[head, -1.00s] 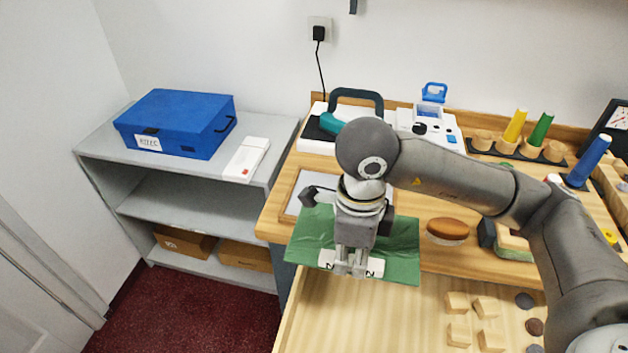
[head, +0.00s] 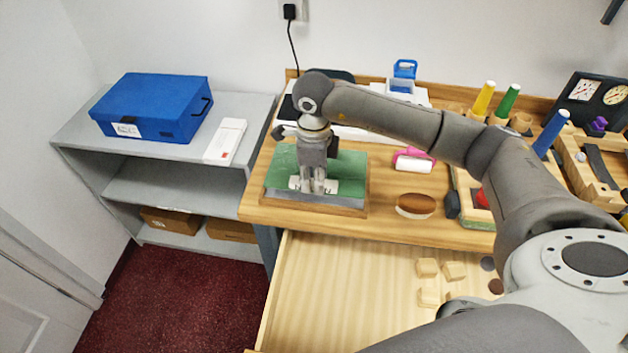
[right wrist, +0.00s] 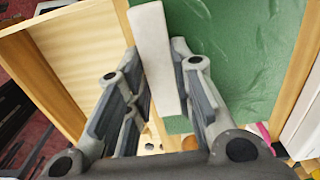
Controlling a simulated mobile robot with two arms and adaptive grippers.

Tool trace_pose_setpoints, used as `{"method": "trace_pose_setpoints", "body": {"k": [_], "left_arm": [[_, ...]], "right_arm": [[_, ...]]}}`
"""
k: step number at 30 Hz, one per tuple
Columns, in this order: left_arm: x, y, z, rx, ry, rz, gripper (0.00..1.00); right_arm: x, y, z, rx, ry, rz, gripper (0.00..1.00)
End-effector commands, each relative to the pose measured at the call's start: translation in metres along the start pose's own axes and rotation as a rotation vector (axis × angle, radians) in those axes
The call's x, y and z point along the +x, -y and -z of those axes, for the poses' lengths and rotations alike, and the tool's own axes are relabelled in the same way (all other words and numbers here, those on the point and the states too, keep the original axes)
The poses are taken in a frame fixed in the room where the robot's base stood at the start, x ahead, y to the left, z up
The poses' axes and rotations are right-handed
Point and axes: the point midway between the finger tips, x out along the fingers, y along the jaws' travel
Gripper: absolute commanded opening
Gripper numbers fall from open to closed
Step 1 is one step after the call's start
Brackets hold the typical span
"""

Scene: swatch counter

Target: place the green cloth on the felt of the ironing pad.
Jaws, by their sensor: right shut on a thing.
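The green cloth (head: 348,168) lies spread over most of the ironing pad at the left end of the wooden counter. A grey strip of the pad's felt (head: 346,201) shows along the front, inside its wooden frame (head: 310,208). The fingers hide part of the held edge. My left gripper is not in view.
An open drawer (head: 340,290) with several wooden blocks juts out below the counter. A brown brush (head: 415,206) and a pink-handled roller (head: 413,164) lie right of the pad. A grey shelf (head: 75,132) with a blue box (head: 152,107) stands at left.

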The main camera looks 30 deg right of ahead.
Motion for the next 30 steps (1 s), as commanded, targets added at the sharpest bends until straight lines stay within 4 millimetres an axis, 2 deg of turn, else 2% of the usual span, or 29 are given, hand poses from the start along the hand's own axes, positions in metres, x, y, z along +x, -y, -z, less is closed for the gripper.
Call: {"method": "trace_pose_setpoints", "body": {"k": [9, 15, 26, 27, 30], "left_arm": [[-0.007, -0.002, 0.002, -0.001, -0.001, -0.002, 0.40], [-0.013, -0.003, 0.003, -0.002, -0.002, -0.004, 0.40], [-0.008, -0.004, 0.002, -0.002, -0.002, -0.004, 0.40], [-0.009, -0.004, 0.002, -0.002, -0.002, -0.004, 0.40], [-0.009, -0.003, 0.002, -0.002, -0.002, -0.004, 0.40]], "right_arm": [[0.018, 0.015, -0.002, 0.001, 0.000, -0.001, 0.00], [0.046, 0.015, -0.001, 0.000, -0.001, -0.002, 0.00], [0.053, 0.015, -0.002, 0.000, 0.001, 0.000, 0.00], [0.052, 0.015, -0.002, 0.000, 0.001, 0.000, 0.25], [0.051, 0.015, -0.002, 0.000, 0.001, 0.000, 0.38]]}}
